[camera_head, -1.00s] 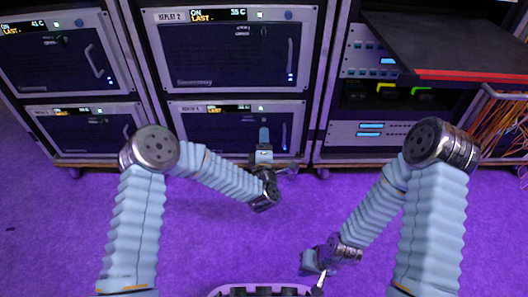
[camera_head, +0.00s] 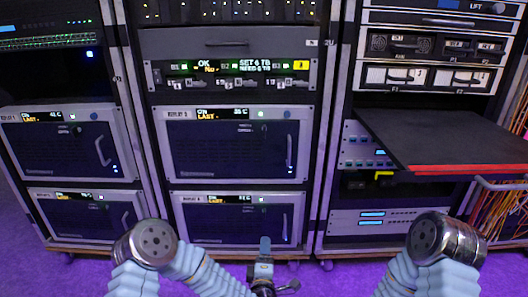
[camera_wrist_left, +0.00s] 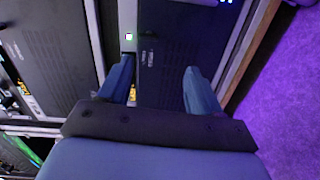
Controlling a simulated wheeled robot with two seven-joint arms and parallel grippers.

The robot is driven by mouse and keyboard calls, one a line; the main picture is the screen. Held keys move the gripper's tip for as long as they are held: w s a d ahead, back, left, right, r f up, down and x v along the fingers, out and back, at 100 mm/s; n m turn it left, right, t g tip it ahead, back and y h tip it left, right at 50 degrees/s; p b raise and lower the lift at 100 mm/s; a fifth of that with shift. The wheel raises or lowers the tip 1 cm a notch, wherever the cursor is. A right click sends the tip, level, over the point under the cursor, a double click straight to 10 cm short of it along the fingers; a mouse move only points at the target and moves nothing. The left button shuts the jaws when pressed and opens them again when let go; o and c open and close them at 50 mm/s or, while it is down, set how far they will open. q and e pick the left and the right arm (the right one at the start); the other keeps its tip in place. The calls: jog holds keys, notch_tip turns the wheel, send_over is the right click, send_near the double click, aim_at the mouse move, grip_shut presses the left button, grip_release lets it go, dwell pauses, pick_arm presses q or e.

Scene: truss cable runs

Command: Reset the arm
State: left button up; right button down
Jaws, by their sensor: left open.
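My left arm comes in from the left in the head view, and its gripper (camera_head: 264,262) is low in the middle, in front of the lower middle replay unit (camera_head: 225,228). In the left wrist view the same gripper (camera_wrist_left: 160,85) has its two blue fingers wide apart with nothing between them. Beyond the fingers is the dark face of a rack unit (camera_wrist_left: 165,60) with a small green light. My right arm (camera_head: 437,245) shows at the lower right, but its gripper is below the picture.
Three racks stand ahead. A dark shelf (camera_head: 440,140) with a red front edge juts out at the right. Orange cables (camera_head: 499,215) hang at the far right. Purple carpet (camera_head: 340,278) in front of the racks is clear.

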pick_arm(q)
jog(key=s+a+f+m+g+h, duration=0.2)
jog(key=s+a+f+m+g, duration=0.3)
jog(key=s+f, duration=0.4)
jog(key=s+a+f+m+g+h, duration=0.2)
jog(key=s+a+f+m+g, duration=0.2)
jog(key=s+f+m+g, duration=0.4)
jog(key=s+a+f+m+g, duration=0.1)
jog(key=s+a+f+g, duration=0.15)
jog(key=s, duration=0.65)
notch_tip(320, 180, up, 14)
jog(key=s+g+p, duration=0.1)
jog(key=p, duration=1.3)
jog(key=shift+s+a+m, duration=0.15)
jog(key=shift+m, duration=0.25)
jog(key=shift+f, duration=0.1)
